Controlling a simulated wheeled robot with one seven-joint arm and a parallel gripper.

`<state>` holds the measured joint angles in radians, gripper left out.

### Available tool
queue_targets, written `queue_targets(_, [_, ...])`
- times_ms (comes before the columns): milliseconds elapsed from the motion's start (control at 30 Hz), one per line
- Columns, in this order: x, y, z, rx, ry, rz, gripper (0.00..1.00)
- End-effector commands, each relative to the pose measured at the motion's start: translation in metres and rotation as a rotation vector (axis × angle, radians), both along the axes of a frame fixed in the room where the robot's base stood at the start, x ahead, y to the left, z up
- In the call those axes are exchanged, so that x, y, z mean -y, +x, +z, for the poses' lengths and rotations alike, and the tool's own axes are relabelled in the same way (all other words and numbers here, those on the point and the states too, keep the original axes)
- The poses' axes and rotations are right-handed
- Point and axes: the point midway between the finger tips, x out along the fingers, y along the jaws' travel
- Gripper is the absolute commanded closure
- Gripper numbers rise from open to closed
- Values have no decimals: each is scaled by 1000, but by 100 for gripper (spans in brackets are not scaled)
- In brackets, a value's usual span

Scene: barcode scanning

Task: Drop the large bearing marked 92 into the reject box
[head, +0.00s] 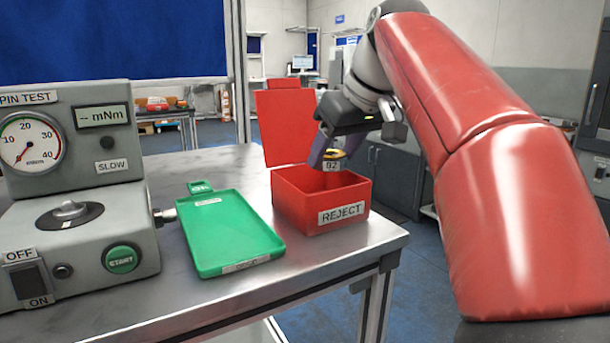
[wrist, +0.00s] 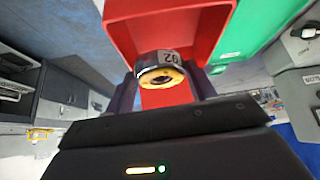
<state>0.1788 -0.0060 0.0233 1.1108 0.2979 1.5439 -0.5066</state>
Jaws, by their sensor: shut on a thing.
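The large bearing (head: 333,162), with a label reading 92, is held between the fingers of my gripper (head: 330,150). In the wrist view the bearing (wrist: 160,72) shows a dark outer body, a yellow ring and a pale label. My gripper in the wrist view (wrist: 163,85) is shut on it. The red reject box (head: 340,215) stands open at the table's right edge, labelled REJECT, with its lid raised at the back. The bearing is over the box opening, above the rim. In the wrist view the red box (wrist: 190,20) lies beyond the bearing. The box floor is mostly hidden.
An empty green tray (head: 225,235) lies left of the box. A grey spin tester (head: 75,190) with a dial and START button stands at the left. The metal table (head: 310,265) ends just right of the box.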

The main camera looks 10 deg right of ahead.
Motion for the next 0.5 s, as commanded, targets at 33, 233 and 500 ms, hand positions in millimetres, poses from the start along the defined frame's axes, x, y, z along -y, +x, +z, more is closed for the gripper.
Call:
queue_targets(33, [0,0,-10,2,0,-1,76])
queue_targets(233, [0,0,-16,2,0,-1,76])
queue_targets(500, [0,0,-15,2,0,-1,76])
